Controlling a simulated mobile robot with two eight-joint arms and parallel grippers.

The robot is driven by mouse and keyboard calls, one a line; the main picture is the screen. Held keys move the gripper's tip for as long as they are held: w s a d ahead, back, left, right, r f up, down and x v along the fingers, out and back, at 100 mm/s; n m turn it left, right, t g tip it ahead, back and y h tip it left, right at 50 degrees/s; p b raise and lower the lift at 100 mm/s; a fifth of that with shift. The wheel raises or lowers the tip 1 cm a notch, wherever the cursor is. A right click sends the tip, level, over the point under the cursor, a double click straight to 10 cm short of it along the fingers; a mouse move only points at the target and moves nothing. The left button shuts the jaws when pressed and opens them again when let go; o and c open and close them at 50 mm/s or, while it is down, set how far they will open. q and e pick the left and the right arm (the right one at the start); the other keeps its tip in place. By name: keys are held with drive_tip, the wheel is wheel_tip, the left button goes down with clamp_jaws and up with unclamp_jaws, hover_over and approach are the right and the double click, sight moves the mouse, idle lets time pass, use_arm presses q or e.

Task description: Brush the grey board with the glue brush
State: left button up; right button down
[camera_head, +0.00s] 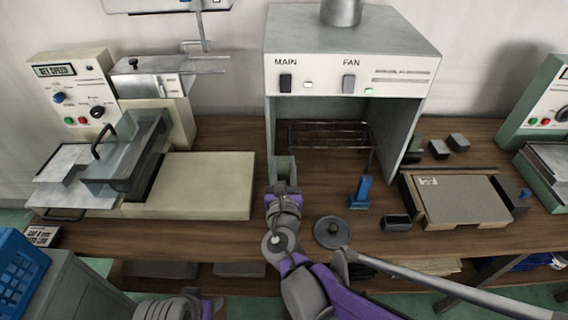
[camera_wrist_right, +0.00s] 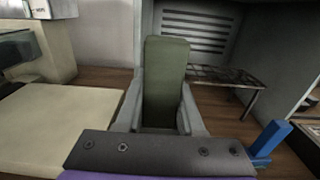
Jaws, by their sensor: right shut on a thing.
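My right gripper (camera_head: 284,188) is shut on a flat grey-green slab (camera_wrist_right: 166,82), held upright between its fingers in the right wrist view. The top of the slab also shows in the head view (camera_head: 285,166), in front of the hood's left side. A flat grey board (camera_head: 452,198) lies on a tan base at the right of the bench. A blue upright piece (camera_head: 361,192), possibly the glue brush, stands on the bench right of my right gripper; it also shows in the right wrist view (camera_wrist_right: 270,139). Only part of my left arm shows; its gripper is out of view.
A hood (camera_head: 350,60) with a wire rack (camera_head: 325,134) inside stands at the back. A cream machine (camera_head: 207,185) is at the left. A small dark open box (camera_head: 397,222) and a round dark lid (camera_head: 332,232) are near the front. Small grey blocks (camera_head: 439,148) lie behind the board.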

wheel_tip(320, 180, down, 9)
drive_tip(key=b, duration=0.6)
drive_tip(key=shift+r, duration=0.25)
idle(0.8)
wheel_tip(320, 180, up, 9)
drive_tip(key=p, duration=0.7)
idle(0.7)
